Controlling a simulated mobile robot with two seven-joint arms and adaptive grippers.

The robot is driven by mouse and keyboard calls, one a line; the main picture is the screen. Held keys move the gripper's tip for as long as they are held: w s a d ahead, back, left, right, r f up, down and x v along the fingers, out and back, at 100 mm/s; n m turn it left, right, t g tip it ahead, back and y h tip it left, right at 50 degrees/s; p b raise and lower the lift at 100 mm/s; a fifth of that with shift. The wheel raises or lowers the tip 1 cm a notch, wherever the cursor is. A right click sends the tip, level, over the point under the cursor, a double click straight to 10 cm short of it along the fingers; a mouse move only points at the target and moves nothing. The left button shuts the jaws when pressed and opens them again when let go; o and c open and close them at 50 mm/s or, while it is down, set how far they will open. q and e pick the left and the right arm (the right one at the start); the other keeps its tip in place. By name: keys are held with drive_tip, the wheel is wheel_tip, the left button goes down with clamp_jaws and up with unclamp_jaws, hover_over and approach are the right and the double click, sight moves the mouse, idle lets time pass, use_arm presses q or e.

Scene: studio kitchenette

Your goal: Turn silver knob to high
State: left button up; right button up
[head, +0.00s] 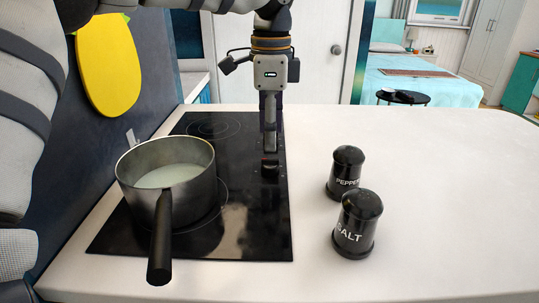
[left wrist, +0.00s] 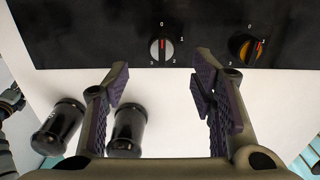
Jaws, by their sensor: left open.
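The silver knob (left wrist: 161,48) shows in the left wrist view on the black cooktop (left wrist: 90,35), inside a ring of marks 0, 1, 2 and 3. Its red mark points close to 0, perhaps slightly toward 1. My left gripper (head: 270,148) points down over the right edge of the cooktop in the head view. In the left wrist view its fingers (left wrist: 162,88) are wide apart and empty, with the silver knob between and beyond them. A dark-looking knob (head: 270,170) shows just below the fingertips in the head view; I cannot tell surely which one it is. My right gripper is not seen.
A brass-coloured knob (left wrist: 242,48) sits right of the silver one. A pot (head: 190,192) with whitish contents stands on the cooktop, handle toward me. Black pepper (head: 346,170) and salt (head: 357,225) shakers stand right of the cooktop. The counter farther right is clear.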

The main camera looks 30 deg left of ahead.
sight(270, 165)
use_arm(q)
wheel_tip(270, 165, down, 7)
drive_tip(key=shift+a+r, duration=0.1)
drive_tip(key=shift+w, duration=0.1)
drive_tip(key=c, duration=1.2)
